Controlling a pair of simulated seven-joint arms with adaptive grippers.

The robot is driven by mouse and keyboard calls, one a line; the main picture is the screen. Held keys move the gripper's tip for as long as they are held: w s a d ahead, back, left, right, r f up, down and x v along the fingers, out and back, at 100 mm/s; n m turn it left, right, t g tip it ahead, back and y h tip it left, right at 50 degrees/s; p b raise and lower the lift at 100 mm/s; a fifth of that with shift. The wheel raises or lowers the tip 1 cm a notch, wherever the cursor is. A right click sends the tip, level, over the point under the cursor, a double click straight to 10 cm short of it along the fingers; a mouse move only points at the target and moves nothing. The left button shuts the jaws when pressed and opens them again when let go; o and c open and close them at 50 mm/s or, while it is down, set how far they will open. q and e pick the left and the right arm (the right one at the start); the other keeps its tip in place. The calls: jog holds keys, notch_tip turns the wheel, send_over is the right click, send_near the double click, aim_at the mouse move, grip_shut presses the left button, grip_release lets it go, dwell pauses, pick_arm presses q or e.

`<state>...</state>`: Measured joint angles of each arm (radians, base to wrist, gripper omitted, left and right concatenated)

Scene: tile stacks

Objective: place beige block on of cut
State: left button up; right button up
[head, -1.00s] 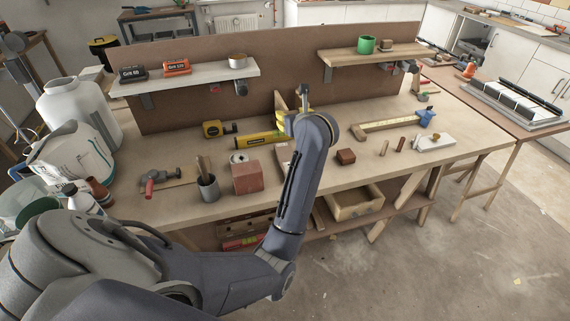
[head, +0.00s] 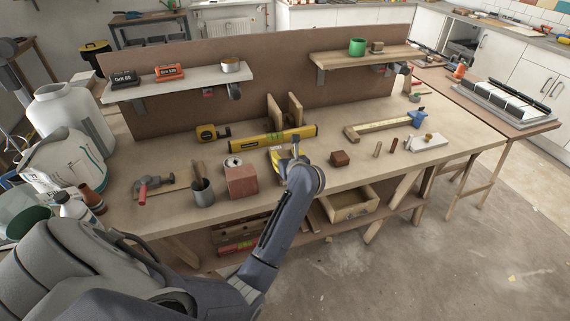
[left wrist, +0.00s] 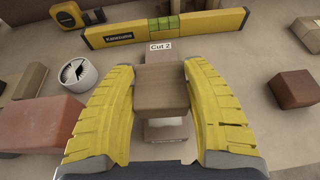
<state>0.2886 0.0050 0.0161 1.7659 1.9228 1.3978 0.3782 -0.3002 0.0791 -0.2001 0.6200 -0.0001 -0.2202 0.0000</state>
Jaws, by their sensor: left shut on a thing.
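In the left wrist view the beige block (left wrist: 162,92) sits between the yellow fingers of my left gripper (left wrist: 162,100), which is shut on it. A paler piece with the label "Cut 2" (left wrist: 160,47) shows just beyond the block, and a pale surface (left wrist: 166,132) shows on its near side. The block covers most of what lies under it, so I cannot tell whether it touches that. In the head view my left gripper (head: 286,158) is low over the middle of the bench, and the arm hides much of the spot. My right gripper is not in view.
A yellow level (head: 272,138) lies behind the gripper on the workbench (head: 330,190). A brown block (head: 340,158) is to the right. Two upright wooden pieces (head: 295,110) stand behind the level.

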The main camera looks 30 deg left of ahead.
pick_arm(q)
jog(key=shift+f, duration=1.8)
jog(key=shift+f, duration=0.15)
jog(key=o, duration=1.1)
jog(key=shift+o, duration=0.2)
